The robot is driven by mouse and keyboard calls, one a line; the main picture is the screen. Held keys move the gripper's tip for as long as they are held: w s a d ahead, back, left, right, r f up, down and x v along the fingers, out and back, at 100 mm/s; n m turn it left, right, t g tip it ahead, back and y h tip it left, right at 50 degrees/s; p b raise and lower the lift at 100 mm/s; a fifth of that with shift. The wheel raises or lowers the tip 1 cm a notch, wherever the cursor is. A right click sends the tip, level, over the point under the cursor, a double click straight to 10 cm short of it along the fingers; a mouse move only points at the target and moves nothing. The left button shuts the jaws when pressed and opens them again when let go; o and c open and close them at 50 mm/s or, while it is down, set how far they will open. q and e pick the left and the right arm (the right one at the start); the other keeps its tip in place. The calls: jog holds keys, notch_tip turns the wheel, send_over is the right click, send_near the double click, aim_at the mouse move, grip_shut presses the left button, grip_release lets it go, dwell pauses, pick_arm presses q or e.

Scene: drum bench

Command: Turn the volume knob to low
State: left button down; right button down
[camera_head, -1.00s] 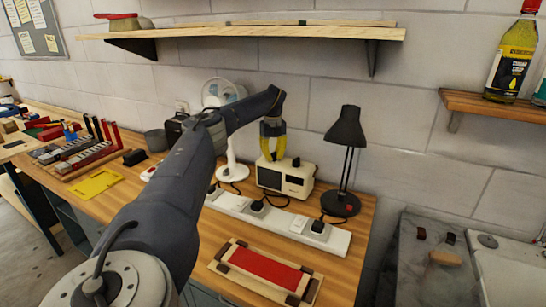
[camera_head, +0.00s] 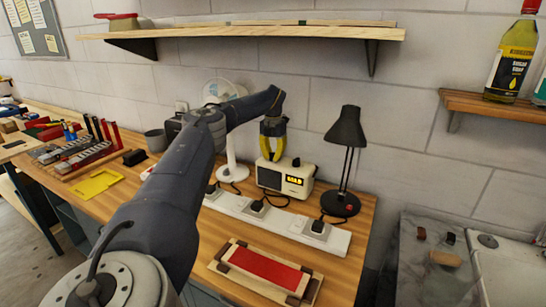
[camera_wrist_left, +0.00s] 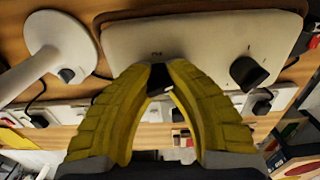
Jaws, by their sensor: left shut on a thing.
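The cream radio (camera_head: 285,176) stands on the wooden bench below the shelf, its front display (camera_head: 295,181) lit yellow; I cannot read it surely. My left gripper (camera_head: 271,157) reaches down onto the radio's top left. In the left wrist view its yellow fingers (camera_wrist_left: 160,70) are shut on a dark knob (camera_wrist_left: 159,77), which they partly hide. The small lettering beside this knob is too small to read surely. A second black knob (camera_wrist_left: 248,72) sits free on the radio's top, to the right. My right gripper is not in view.
A black lamp (camera_head: 345,150) stands right of the radio and a white fan (camera_head: 231,160) left of it. A white power strip (camera_head: 285,222) with plugs lies in front. A framed red pad (camera_head: 266,269) lies nearer. The shelf (camera_head: 245,34) hangs above.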

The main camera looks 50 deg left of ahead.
pick_arm(q)
jog(key=shift+m, duration=0.7)
jog(key=c, duration=1.1)
grip_release()
notch_tip(320, 180, up, 12)
